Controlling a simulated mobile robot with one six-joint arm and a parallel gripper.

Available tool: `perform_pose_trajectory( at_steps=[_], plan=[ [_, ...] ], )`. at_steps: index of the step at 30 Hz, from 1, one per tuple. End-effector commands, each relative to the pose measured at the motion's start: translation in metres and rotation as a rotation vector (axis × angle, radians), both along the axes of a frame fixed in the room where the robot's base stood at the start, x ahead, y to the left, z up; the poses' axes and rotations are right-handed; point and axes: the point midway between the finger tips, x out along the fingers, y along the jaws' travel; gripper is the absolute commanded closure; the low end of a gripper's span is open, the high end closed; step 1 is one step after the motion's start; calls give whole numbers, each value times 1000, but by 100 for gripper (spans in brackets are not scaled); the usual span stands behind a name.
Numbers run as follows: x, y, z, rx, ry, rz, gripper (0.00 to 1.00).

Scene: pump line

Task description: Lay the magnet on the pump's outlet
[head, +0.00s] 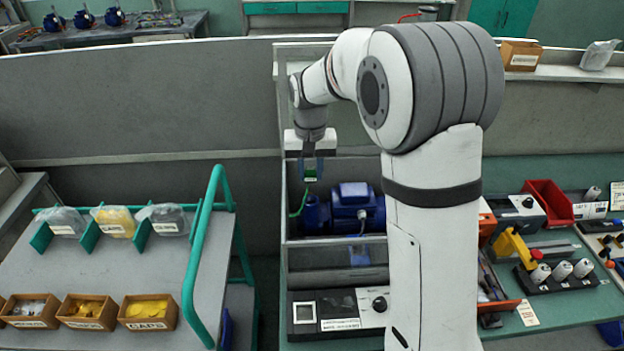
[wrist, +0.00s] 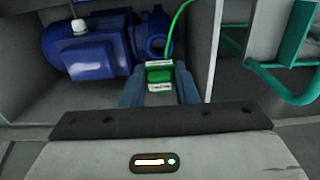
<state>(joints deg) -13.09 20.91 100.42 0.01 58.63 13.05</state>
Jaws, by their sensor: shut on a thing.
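The magnet is a small green block (wrist: 159,75) with pale ends and a green cable. It also shows in the head view (head: 310,174). My gripper (wrist: 160,90) is shut on it, with one blue finger on each side; the gripper shows in the head view too (head: 311,168). The blue pump (head: 352,207) sits in a grey box, and its motor body fills the upper left of the wrist view (wrist: 85,45). The pump's round outlet (wrist: 154,46) lies just beyond the magnet in the wrist view. In the head view the magnet hangs above the pump's left end; the exact gap cannot be told.
The grey box (head: 337,242) has walls around the pump. A control panel (head: 340,312) stands in front of it. A trolley with teal rails (head: 190,255) and small bins is on the left. Tools and a red bin (head: 548,203) crowd the right bench.

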Motion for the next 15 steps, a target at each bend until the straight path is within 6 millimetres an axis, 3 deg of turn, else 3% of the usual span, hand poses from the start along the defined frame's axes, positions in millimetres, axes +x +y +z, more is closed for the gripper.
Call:
perform_pose_trajectory(
  at_steps=[15],
  plan=[
    [2,0,-35,0,0,0,96]
  ],
)
